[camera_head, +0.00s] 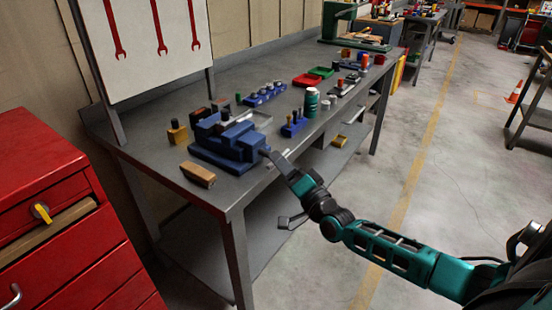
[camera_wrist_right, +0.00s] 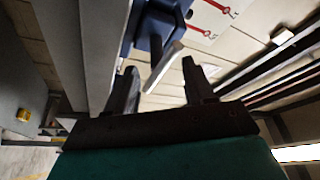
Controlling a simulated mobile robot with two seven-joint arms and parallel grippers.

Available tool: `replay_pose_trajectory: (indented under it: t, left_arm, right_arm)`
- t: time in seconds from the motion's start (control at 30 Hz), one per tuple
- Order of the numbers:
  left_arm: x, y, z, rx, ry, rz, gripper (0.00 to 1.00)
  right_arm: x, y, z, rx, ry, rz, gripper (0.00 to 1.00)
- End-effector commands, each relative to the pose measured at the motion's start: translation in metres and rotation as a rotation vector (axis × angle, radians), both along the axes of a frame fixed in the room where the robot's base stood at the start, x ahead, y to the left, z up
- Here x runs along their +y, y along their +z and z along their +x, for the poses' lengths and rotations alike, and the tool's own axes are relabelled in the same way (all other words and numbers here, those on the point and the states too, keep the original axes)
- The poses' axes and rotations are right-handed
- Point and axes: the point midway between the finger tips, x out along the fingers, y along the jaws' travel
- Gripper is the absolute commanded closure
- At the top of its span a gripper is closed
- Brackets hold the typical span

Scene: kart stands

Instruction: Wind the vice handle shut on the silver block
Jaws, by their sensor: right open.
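The blue vice (camera_head: 230,145) is on the near end of the grey workbench, and its blue body also shows at the top of the right wrist view (camera_wrist_right: 155,25). A pale metal bar that looks like the vice handle (camera_wrist_right: 164,67) slants between the fingers in that view. My right gripper (camera_head: 272,156) is at the front of the vice. Its fingers (camera_wrist_right: 162,78) are open on either side of the bar, with gaps visible; I cannot tell how deep the bar reaches between them. I cannot make out the silver block for certain. My left gripper is out of view.
The workbench (camera_head: 300,137) front edge runs close under my right arm. A wooden-backed brush (camera_head: 198,174) lies left of the vice. A green bottle (camera_head: 311,101) and a blue holder (camera_head: 294,124) stand to the right. A red cabinet (camera_head: 40,200) is at left.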

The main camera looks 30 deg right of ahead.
Motion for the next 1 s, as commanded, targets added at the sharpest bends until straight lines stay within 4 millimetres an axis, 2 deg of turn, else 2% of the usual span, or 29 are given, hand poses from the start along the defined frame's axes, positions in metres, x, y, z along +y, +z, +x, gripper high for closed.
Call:
replay_pose_trajectory:
  t: [0.1, 0.23, 0.63, 1.0]
  left_arm:
    - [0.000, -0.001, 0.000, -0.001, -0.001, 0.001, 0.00]
    - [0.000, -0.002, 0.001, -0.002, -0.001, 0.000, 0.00]
    - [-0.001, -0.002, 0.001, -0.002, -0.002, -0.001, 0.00]
    - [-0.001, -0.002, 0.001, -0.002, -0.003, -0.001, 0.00]
  right_arm:
    - [0.001, 0.003, 0.016, -0.001, -0.001, -0.001, 0.47]
    - [0.001, 0.006, 0.026, -0.001, -0.001, -0.001, 0.47]
    - [0.002, 0.007, 0.030, 0.001, 0.001, 0.000, 0.47]
    - [0.002, 0.007, 0.030, 0.000, 0.000, 0.000, 0.82]
